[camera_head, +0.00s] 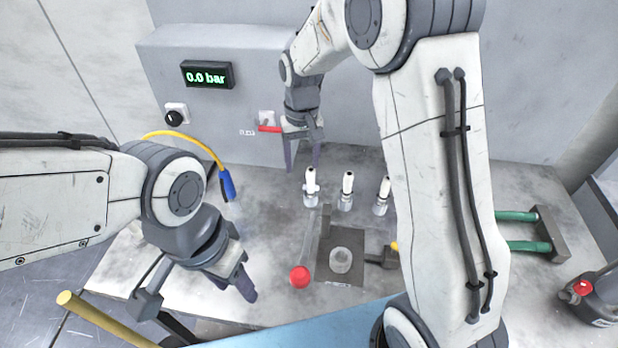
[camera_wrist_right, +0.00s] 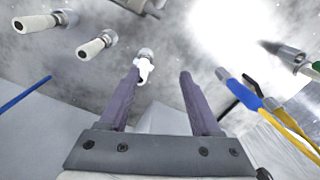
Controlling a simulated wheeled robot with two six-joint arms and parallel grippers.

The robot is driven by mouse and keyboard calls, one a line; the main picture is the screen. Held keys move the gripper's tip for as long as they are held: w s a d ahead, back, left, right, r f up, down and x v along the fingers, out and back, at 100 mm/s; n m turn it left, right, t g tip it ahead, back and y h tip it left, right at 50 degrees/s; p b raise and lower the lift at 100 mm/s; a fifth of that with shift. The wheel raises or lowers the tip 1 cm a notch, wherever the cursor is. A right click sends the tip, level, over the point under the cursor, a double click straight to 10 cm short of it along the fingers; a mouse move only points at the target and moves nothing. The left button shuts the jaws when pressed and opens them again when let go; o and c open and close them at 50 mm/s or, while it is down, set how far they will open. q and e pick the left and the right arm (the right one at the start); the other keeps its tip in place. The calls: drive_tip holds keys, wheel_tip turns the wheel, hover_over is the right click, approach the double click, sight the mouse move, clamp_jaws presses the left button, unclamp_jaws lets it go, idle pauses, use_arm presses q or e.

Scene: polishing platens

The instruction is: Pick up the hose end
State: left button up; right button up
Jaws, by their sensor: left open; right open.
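The hose end is a blue connector (camera_head: 228,185) on a yellow hose (camera_head: 190,139), beside the grey box's front, with a dark piece next to it. In the right wrist view the blue hose end (camera_wrist_right: 240,94) is to the right of the right finger, apart from it. My right gripper (camera_head: 303,162) is open and empty, in front of the box and right of the hose end; its fingers also show in the right wrist view (camera_wrist_right: 158,78). My left gripper (camera_head: 200,291) is open above the table's front left, below the hose end in the picture.
A red handle (camera_head: 270,129) is just left of my right gripper. Several white-tipped metal fittings (camera_head: 347,188) stand on the table. A red-knobbed lever (camera_head: 300,276) and dark fixture (camera_head: 338,240) are in front. A display (camera_head: 207,75) reads 0.0 bar. Green pipes (camera_head: 520,215) lie right.

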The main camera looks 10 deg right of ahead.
sight(312, 170)
drive_tip(key=shift+m, duration=0.6)
drive_tip(key=w+d+f, duration=0.2)
drive_tip(key=w+d, duration=0.1)
drive_tip(key=shift+w+d+f, duration=0.1)
drive_tip(key=shift+d+f, duration=0.15)
drive_tip(key=shift+f, duration=0.05)
wheel_tip(312, 170, down, 4)
drive_tip(key=shift+r+p, duration=0.15)
drive_tip(key=shift+p, duration=0.55)
drive_tip(key=shift+f, duration=0.55)
drive_tip(key=shift+w+a+f+p, duration=0.1)
drive_tip(key=shift+f+p, duration=0.25)
drive_tip(key=shift+p, duration=0.1)
wheel_tip(312, 170, down, 3)
drive_tip(key=shift+w+a+f+p, duration=0.1)
drive_tip(key=shift+w+f+p, duration=0.1)
drive_tip(key=shift+p, duration=0.65)
drive_tip(key=shift+f, duration=0.5)
clamp_jaws()
